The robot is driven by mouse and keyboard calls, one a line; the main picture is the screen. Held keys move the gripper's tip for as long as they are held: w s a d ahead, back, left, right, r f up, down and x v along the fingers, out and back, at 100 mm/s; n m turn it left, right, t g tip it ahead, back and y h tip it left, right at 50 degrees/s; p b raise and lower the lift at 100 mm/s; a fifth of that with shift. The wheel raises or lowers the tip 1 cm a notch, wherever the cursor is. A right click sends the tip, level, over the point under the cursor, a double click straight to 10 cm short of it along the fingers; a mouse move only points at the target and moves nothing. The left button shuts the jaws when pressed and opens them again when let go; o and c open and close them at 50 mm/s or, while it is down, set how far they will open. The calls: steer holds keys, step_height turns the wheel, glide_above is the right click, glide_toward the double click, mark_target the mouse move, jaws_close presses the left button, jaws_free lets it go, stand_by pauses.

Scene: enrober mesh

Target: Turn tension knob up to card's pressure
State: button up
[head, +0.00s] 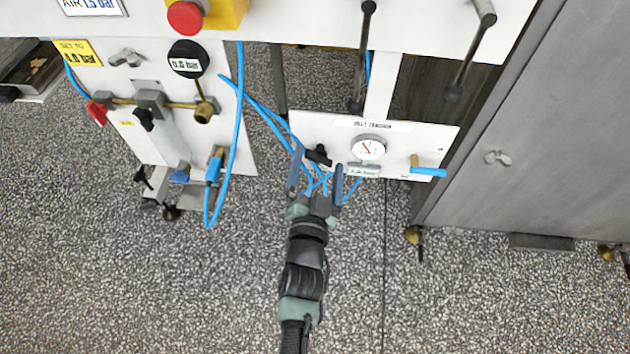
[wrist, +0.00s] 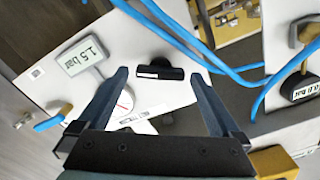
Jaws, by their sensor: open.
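A black knob (head: 318,155) sits on the white lower panel (head: 435,145), left of a round dial gauge (head: 368,149). A small greenish display (head: 363,170) is below the gauge; in the wrist view this display (wrist: 85,57) reads 1.5 bar. The yellow card (head: 78,52) at upper left says "SET TO"; its first digit is unclear, the rest looks like .0 bar. My gripper (head: 317,160) is open at the panel, fingers on either side of the knob. In the wrist view the knob (wrist: 160,73) shows between the open fingertips (wrist: 160,80), apart from both.
Blue hoses (head: 240,120) hang beside my gripper and pass behind it. A blue-handled valve (head: 428,172) is right of the gauge. The left panel carries a round black 0.0 bar readout (head: 187,60) and a red button (head: 185,17) is above. A grey cabinet (head: 540,150) stands right.

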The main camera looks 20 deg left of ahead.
steer(key=p+v, duration=0.2)
steer(key=v, duration=1)
steer(key=shift+s+p, duration=0.25)
steer(key=shift+p, duration=0.15)
steer(key=shift+d, duration=0.1)
